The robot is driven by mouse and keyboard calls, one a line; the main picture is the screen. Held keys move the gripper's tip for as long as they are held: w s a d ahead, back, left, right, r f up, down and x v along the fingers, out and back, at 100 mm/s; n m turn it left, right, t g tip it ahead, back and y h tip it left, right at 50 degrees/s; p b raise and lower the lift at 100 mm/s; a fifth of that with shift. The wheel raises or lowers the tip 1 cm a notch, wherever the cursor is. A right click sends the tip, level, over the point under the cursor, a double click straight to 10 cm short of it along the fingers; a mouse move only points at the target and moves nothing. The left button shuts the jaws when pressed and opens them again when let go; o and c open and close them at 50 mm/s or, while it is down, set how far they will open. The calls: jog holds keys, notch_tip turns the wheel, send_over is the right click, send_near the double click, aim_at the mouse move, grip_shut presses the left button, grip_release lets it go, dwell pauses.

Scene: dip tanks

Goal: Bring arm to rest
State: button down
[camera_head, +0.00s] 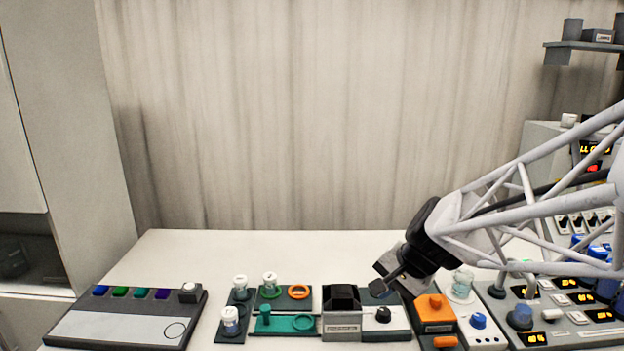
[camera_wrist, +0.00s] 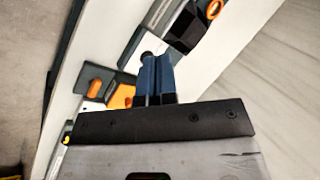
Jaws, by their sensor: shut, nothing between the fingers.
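My gripper (camera_head: 385,281) hangs at the end of my white lattice arm, over the right part of the bench, beside the orange-topped box. Its fingers (camera_wrist: 156,78) are shut together in the wrist view with nothing between them. In the head view the gripper points down and to the left, above the grey unit with the black knob (camera_head: 383,315). My arm hides part of the bench and equipment behind it.
The orange-topped box (camera_head: 435,308) stands just right of my gripper. A black-topped block (camera_head: 341,320), a teal tray (camera_head: 285,324) and several white-lidded jars stand left of it. A grey panel (camera_head: 95,325) lies far left. The back strip of the white bench (camera_head: 250,250) is clear.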

jog(key=s+d+r+n+h, duration=0.1)
jog(key=s+d+n+h, duration=0.1)
jog(key=s, duration=0.8)
jog(key=s+d+r+n+h, duration=0.1)
jog(key=s+n, duration=0.4)
jog(key=s, duration=0.5)
jog(key=shift+d+g+h, duration=0.4)
jog(key=shift+d+h, duration=0.15)
jog(key=shift+h, duration=0.35)
jog(key=shift+r, duration=0.1)
